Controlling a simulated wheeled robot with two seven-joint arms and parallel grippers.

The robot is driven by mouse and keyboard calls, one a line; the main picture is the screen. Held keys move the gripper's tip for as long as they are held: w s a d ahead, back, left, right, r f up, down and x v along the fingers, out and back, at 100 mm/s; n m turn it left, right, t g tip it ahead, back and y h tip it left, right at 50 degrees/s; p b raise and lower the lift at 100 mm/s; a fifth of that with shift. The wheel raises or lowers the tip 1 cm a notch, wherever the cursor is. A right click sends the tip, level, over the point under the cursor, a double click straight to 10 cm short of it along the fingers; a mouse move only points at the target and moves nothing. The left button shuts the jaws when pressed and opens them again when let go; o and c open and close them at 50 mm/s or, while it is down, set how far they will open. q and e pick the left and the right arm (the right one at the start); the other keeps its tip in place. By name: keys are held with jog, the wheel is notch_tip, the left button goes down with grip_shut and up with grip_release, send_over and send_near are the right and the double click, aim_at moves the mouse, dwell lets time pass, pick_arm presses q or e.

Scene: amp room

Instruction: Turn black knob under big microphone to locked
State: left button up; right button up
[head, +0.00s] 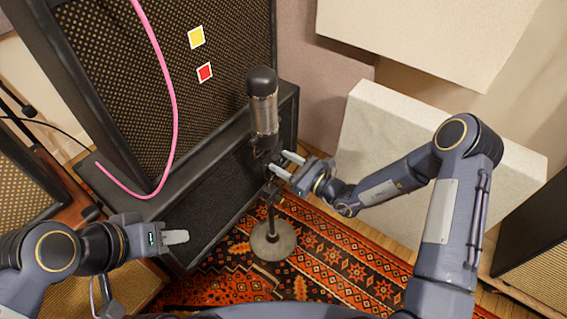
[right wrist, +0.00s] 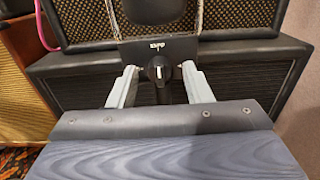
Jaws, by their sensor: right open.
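The big microphone (head: 263,108) has a silver body and black top and stands upright on a stand with a round base (head: 272,240). Its lower mount shows in the right wrist view (right wrist: 130,50). The black knob (right wrist: 158,70) sits on that mount, with a pale, roughly vertical mark and a small white label above it that I cannot read. My right gripper (head: 281,163) is open, its fingers on either side of the knob in the wrist view; contact is not clear. My left gripper (head: 175,237) is at lower left, away from the microphone; its finger gap is not visible.
A large black amplifier (head: 120,75) with a yellow and a red sticker stands on a lower cabinet (head: 215,205) behind the microphone. A pink cable (head: 172,90) hangs over it. White panels (head: 400,130) are at the right. A patterned rug (head: 335,255) covers the floor.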

jog(key=shift+w+a, duration=0.1)
jog(key=shift+a, duration=0.1)
jog(key=shift+c, duration=0.4)
jog(key=c, duration=0.9)
